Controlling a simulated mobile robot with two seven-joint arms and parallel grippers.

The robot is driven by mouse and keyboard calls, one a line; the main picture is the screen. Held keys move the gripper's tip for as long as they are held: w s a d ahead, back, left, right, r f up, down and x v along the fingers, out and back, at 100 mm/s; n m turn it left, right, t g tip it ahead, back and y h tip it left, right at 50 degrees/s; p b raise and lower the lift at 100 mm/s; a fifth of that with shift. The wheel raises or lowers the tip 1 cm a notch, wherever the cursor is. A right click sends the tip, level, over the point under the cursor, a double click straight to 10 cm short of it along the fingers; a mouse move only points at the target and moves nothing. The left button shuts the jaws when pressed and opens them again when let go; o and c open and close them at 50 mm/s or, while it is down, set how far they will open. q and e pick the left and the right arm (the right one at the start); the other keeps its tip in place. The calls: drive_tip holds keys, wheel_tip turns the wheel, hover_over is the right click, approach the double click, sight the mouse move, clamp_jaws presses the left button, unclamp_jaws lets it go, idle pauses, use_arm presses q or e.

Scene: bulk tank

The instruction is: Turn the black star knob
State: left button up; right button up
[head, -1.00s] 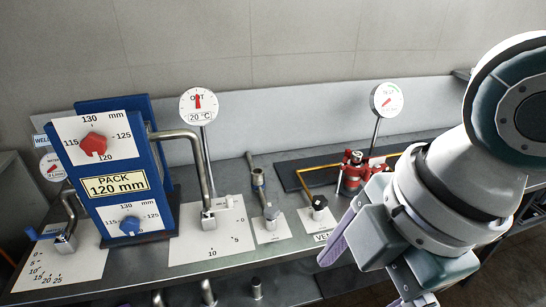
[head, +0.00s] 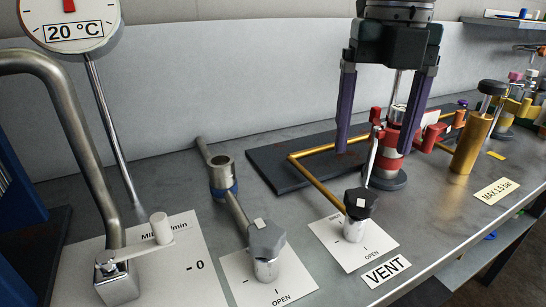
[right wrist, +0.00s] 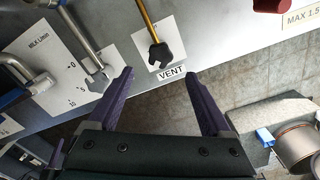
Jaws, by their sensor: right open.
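The black star knob (head: 360,203) sits on a short metal stem at the end of the yellow pipe, on a white plate (head: 378,243) by the VENT label. In the right wrist view the black star knob (right wrist: 160,56) lies beyond the fingertips, between their lines. My right gripper (head: 374,150) points down, with its two purple fingers apart and nothing between them. In the head view it appears above the knob, apart from it. In the right wrist view the fingertips (right wrist: 159,76) frame the VENT label side. My left gripper is not in view.
A grey star knob (head: 267,240) stands left of the black one. A red valve (head: 390,145) stands close behind the right finger. A brass cylinder (head: 470,145) is to the right. A lever (head: 140,246) on a bent pipe is at left.

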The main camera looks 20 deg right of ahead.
sight(362, 197)
wheel_tip(362, 197, down, 9)
drive_tip(key=shift+s+r+b, duration=0.15)
drive_tip(key=shift+r+b, duration=0.05)
drive_tip(key=shift+b, duration=0.25)
drive_tip(key=shift+r, duration=0.1)
clamp_jaws()
idle(0.4)
